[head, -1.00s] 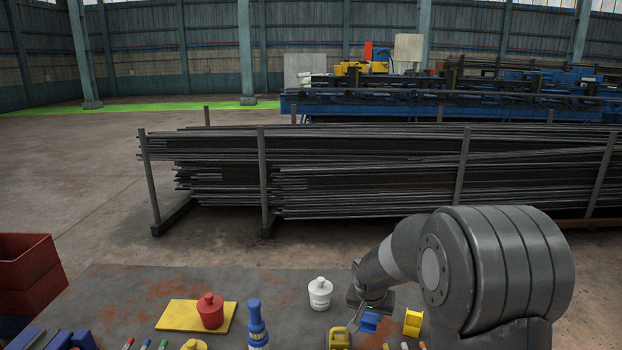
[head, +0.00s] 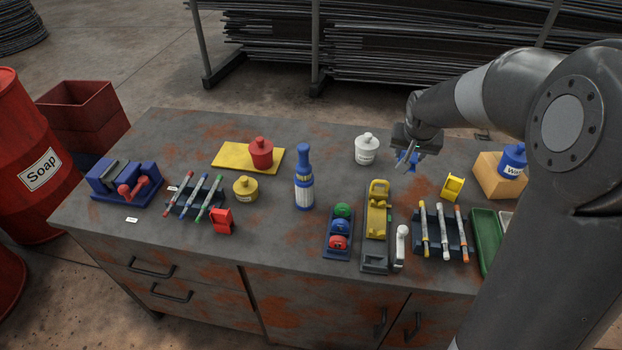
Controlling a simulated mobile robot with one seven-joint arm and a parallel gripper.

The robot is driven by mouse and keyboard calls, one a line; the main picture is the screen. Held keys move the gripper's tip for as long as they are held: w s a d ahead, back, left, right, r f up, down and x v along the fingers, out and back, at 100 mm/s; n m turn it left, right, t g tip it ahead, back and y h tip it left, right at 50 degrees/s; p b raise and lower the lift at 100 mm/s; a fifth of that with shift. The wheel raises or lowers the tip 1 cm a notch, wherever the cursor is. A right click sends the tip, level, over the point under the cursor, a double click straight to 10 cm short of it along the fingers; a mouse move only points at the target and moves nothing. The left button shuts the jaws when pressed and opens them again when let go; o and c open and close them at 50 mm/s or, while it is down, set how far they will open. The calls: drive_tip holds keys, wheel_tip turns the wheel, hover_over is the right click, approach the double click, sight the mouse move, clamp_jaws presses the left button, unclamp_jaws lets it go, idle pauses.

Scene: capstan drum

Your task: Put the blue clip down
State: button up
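The blue clip (head: 403,158) shows as a small blue piece at my gripper (head: 411,157), over the back right part of the workbench (head: 290,262). My gripper appears shut on it, with the fingers pointing down and partly covering it. It looks to be a little above the bench top, though the gap is hard to judge. A yellow clip (head: 453,187) stands on the bench to the right of my gripper. A red clip (head: 222,221) stands near the front edge at the left.
A white jar (head: 366,150) stands just left of my gripper. A blue bottle (head: 304,182), a yellow block tool (head: 378,212) and a rack of markers (head: 441,232) stand nearer the front. A blue jar (head: 512,160) sits on a wooden block at right. Bench between bottle and white jar is clear.

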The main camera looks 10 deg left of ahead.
drive_tip(key=a+n, duration=0.1)
drive_tip(key=s+a+n+y, duration=0.1)
drive_tip(key=shift+a+n+t, duration=0.15)
drive_tip(key=shift+n+t, duration=0.25)
drive_tip(key=shift+s+a+r+n+y, duration=0.5)
drive_tip(key=shift+a+n+y, duration=0.5)
drive_tip(key=shift+a+n, duration=0.35)
hover_over(337, 187)
drive_tip(key=s+d, duration=0.1)
drive_tip(key=s, duration=0.1)
drive_tip(key=shift+s+d+f, duration=0.1)
drive_tip(key=shift+f, duration=2.85)
drive_tip(key=shift+s+f, duration=0.1)
drive_tip(key=shift+f, duration=4.9)
drive_tip(key=shift+f, duration=0.15)
drive_tip(key=o, duration=0.9)
drive_tip(key=shift+o, duration=0.2)
